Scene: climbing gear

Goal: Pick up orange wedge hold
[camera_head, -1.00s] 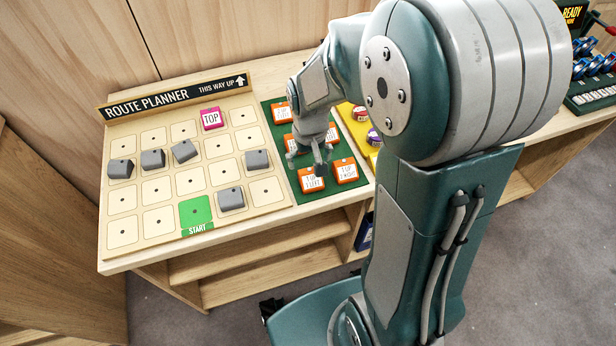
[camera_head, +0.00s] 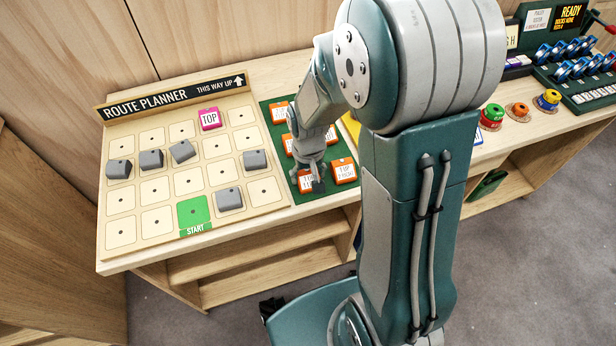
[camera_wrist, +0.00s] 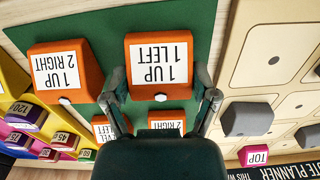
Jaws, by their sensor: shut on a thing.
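An orange wedge hold with a white label reading "1 UP 1 LEFT" (camera_wrist: 148,90) stands on the green mat (camera_wrist: 204,30), between the two fingers of my gripper (camera_wrist: 160,80) in the wrist view. The fingers are shut on its sides. In the head view this hold (camera_head: 304,186) is partly hidden by my gripper (camera_head: 311,182) at the mat's near edge. I cannot tell any gap under it. Another orange hold reading "1 UP 2 RIGHT" (camera_wrist: 85,80) sits beside it, apart from my gripper. More orange holds (camera_wrist: 108,130) show farther back, partly hidden.
The route planner board (camera_head: 155,190) lies left of the mat, with several grey blocks (camera_head: 151,160), a pink TOP tile (camera_head: 209,119) and a green START square (camera_head: 194,212). Yellow trays with coloured pieces (camera_wrist: 20,130) lie on the mat's other side. A wood panel stands behind.

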